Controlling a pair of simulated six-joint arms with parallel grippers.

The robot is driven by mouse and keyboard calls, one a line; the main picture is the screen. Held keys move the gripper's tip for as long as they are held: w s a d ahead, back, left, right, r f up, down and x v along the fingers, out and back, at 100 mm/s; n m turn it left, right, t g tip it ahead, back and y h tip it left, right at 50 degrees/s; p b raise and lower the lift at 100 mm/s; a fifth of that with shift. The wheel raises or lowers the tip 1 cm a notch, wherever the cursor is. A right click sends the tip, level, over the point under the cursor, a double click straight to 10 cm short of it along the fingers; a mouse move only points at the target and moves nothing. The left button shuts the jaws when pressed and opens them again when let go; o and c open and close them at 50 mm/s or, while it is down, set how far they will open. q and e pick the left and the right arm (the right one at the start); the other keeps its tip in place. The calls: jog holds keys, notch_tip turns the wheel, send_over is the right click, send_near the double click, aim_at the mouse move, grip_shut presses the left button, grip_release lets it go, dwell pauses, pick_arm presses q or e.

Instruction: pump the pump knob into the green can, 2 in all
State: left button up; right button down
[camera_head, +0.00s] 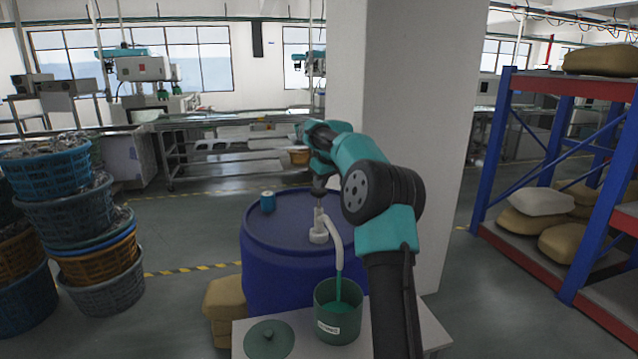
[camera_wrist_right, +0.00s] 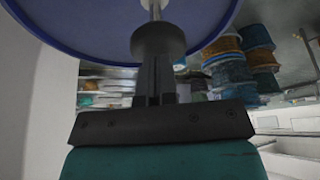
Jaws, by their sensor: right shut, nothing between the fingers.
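The dark pump knob (camera_wrist_right: 158,42) sits on a pale stem above the white pump (camera_head: 319,230) on the blue drum. My right gripper (camera_head: 319,186) is over the pump; in the wrist view its shut fingers (camera_wrist_right: 155,75) meet the knob's top, apparently touching it, with nothing between them. The pump's curved white spout (camera_head: 335,240) points down into the green can (camera_head: 338,325). A teal-green stream (camera_head: 339,288) runs from the spout into the can, which holds some teal-green liquid. My left gripper is in neither view.
The blue drum (camera_head: 270,270) stands behind a white table (camera_head: 305,350). A round green lid (camera_head: 269,341) lies left of the can. A white pillar (camera_head: 440,100) rises behind my arm. Stacked baskets (camera_head: 65,225) stand left.

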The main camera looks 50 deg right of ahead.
jog(key=shift+f, duration=1.3)
jog(key=shift+r, duration=3.45)
jog(key=shift+f, duration=0.15)
jog(key=shift+f, duration=3.3)
